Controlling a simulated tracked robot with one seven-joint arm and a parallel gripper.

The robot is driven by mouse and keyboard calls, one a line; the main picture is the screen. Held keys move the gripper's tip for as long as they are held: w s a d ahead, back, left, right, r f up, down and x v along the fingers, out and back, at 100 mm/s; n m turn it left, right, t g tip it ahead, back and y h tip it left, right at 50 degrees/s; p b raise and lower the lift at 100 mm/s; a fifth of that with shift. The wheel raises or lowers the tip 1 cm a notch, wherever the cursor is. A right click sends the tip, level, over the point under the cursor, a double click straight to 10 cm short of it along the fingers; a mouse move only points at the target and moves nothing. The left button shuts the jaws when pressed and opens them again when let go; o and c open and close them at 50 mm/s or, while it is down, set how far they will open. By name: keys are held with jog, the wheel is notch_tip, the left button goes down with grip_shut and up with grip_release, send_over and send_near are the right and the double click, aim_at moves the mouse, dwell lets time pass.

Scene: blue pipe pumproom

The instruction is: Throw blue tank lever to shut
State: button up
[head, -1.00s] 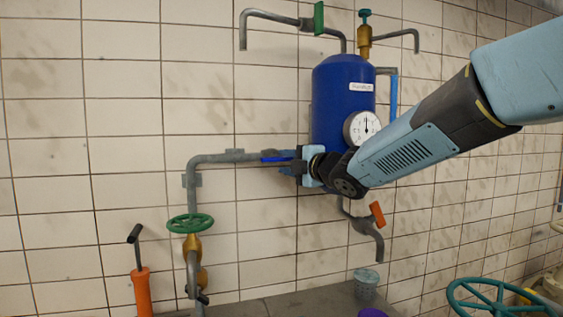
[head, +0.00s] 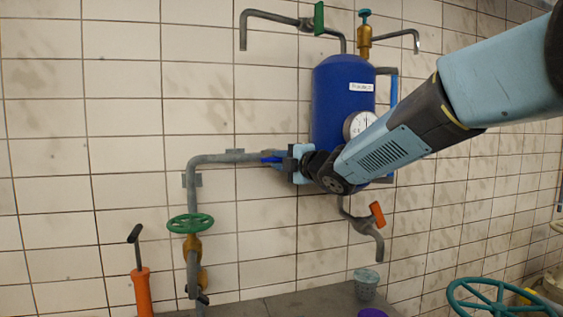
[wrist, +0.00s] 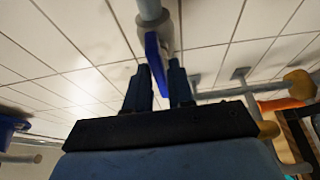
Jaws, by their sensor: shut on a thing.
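The blue tank (head: 340,105) hangs on the tiled wall, with a white label and a round gauge (head: 358,124) partly behind my arm. The blue lever (head: 268,159) sits on the grey pipe at the tank's left side. My gripper (head: 284,160) is at this lever, shut on it, and hides part of the valve. In the wrist view the lever (wrist: 152,52) is a flat blue handle running down between the two dark fingers of my gripper (wrist: 159,70). The valve body behind it is partly hidden.
A green handwheel (head: 190,223) is on the lower left pipe. A green lever (head: 318,18) and a teal-topped brass valve (head: 364,35) are above the tank. An orange lever (head: 377,214) is below it. A teal wheel (head: 500,298) stands at lower right.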

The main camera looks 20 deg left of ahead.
jog(key=shift+f, duration=0.15)
grip_shut()
jog(key=shift+s+a+m+t+h, duration=0.1)
jog(key=shift+m+t+h, duration=0.3)
jog(key=shift+m+t, duration=2.25)
jog(key=shift+s+a+m+t+h, duration=0.1)
jog(key=shift+m+t+h, duration=0.3)
jog(key=shift+m, duration=4.5)
jog(key=shift+s+a+m+t+h, duration=0.1)
jog(key=shift+m+t+h, duration=0.3)
jog(key=shift+m+t, duration=2.2)
jog(key=m+g, duration=0.2)
jog(key=m, duration=0.1)
jog(key=o, duration=0.6)
grip_release()
jog(key=shift+w+f, duration=0.1)
jog(key=shift+w, duration=0.05)
jog(key=shift+c, duration=0.2)
jog(key=shift+o, duration=0.3)
